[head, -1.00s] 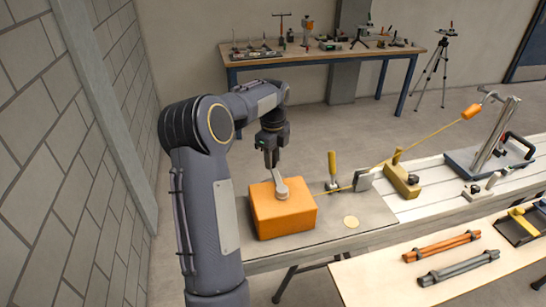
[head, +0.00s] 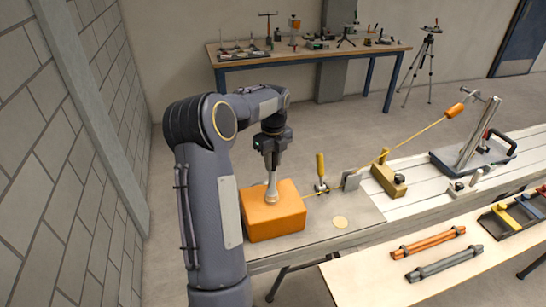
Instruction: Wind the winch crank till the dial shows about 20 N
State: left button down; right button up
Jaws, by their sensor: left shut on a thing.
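The winch is an orange block (head: 275,219) on the grey end of the long bench. Its grey crank (head: 271,191) stands at the top of the block, its arm looking nearly upright in the head view. My left gripper (head: 270,166) points down from above and is shut on the crank's upper end. A yellow line (head: 418,131) runs from the block's right side up to an orange cylinder (head: 454,110) by a tilted post. I cannot make out a dial reading. My right gripper is not in view.
A yellow-handled clamp (head: 320,170), a grey plate (head: 352,180) and a yellow-brown block (head: 388,180) stand right of the winch. A pale disc (head: 340,222) lies in front. A pale side table (head: 375,287) holds orange and grey rods.

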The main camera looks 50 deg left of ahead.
pick_arm(q)
jog(key=shift+w+d, duration=0.15)
jog(key=shift+d, duration=0.1)
jog(key=shift+w+d, duration=0.25)
jog(key=shift+d, duration=0.05)
jog(key=c, duration=1.2)
grip_release()
jog(key=shift+w+d, duration=0.15)
jog(key=shift+c, duration=0.2)
jog(key=shift+r, duration=0.1)
notch_tip(320, 180, up, 8)
jog(key=shift+f+b, duration=0.2)
jog(key=shift+b, duration=0.2)
